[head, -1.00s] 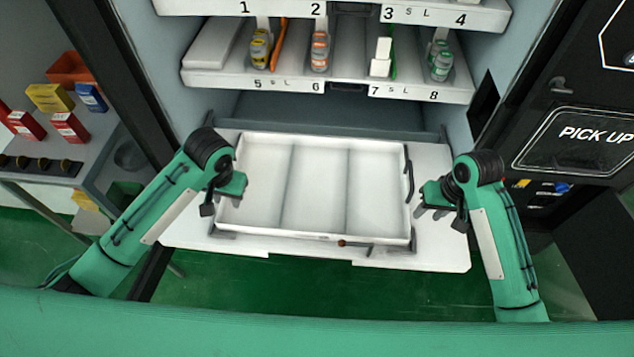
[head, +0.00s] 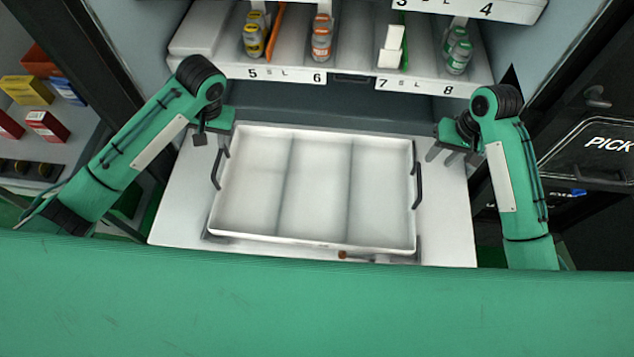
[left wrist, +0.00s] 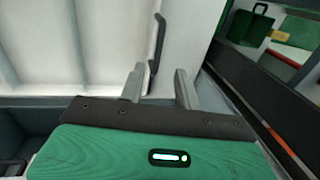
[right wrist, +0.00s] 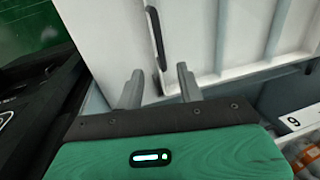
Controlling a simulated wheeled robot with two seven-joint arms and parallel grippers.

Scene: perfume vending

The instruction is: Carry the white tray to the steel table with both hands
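The white tray (head: 315,190), with three empty compartments and a dark handle on each short side, lies flat on a white shelf in the head view. My left gripper (head: 215,138) is above the tray's back left corner, near the left handle (head: 216,168). In the left wrist view its fingers (left wrist: 160,88) are apart and empty, with the handle just beyond them. My right gripper (head: 450,155) is right of the right handle (head: 418,186) and apart from it. In the right wrist view its fingers (right wrist: 157,90) are apart and empty, with the handle ahead. No steel table is identifiable.
A numbered rack (head: 350,78) with small bottles stands behind the tray. Coloured boxes (head: 45,125) sit on a side shelf at left. A dark cabinet (head: 590,160) is at right. The white shelf (head: 180,215) has bare room on both sides of the tray.

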